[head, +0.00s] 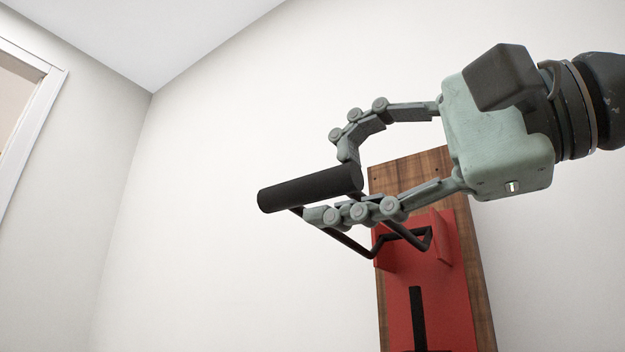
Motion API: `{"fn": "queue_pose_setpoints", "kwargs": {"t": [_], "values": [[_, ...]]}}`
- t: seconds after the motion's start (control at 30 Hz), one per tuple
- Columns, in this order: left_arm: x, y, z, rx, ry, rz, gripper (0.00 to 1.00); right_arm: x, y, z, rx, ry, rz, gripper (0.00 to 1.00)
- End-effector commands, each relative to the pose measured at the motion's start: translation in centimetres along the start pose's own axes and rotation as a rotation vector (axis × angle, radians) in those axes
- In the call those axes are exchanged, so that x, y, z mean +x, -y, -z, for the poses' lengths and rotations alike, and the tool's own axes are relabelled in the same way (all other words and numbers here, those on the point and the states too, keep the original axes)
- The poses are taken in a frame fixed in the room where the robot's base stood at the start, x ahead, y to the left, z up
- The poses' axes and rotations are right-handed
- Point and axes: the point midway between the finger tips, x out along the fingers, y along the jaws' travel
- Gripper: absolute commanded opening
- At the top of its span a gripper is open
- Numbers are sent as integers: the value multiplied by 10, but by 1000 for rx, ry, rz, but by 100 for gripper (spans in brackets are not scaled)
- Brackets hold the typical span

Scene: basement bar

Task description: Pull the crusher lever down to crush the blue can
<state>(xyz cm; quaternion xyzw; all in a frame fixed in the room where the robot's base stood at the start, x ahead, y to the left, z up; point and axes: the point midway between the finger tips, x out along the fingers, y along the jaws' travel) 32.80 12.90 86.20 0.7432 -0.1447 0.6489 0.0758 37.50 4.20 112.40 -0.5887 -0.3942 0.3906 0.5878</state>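The crusher (402,290) is a red metal frame on a wooden board on the wall, at the lower right of the head view. Its lever has thin black arms that come out from the frame to a thick black handle (300,190), raised near the picture's middle. My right gripper (335,188) comes in from the right. Its upper, curled finger meets the top of the handle near its right end, and its lower finger lies along the handle's underside. The fingers appear closed around the handle. The blue can is not in view. My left gripper is not in view.
The wooden board (400,170) is fixed to a plain white wall (220,250). A white door or window frame (35,120) stands at the far left. The space left of the handle is clear. The crusher's lower part is cut off by the picture edge.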

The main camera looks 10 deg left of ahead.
Motion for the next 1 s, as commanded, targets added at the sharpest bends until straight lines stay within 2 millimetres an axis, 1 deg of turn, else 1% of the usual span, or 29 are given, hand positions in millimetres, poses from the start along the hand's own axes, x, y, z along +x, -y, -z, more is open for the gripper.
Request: {"fn": "queue_pose_setpoints", "kwargs": {"t": [0.03,0.2,0.3,0.4,0.5,0.6,1.0], "values": [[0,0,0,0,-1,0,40,-12,-2,0,0,-2,-3,43],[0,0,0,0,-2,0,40,-48,-2,1,2,-4,-3,43],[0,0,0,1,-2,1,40,-67,-1,2,1,-5,0,43],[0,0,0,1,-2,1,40,-79,-1,2,3,-4,-1,43],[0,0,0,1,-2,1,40,-87,0,1,1,-3,0,43],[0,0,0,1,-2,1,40,-90,0,1,1,-2,-1,43],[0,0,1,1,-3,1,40,-90,0,1,1,-3,0,43]]}}
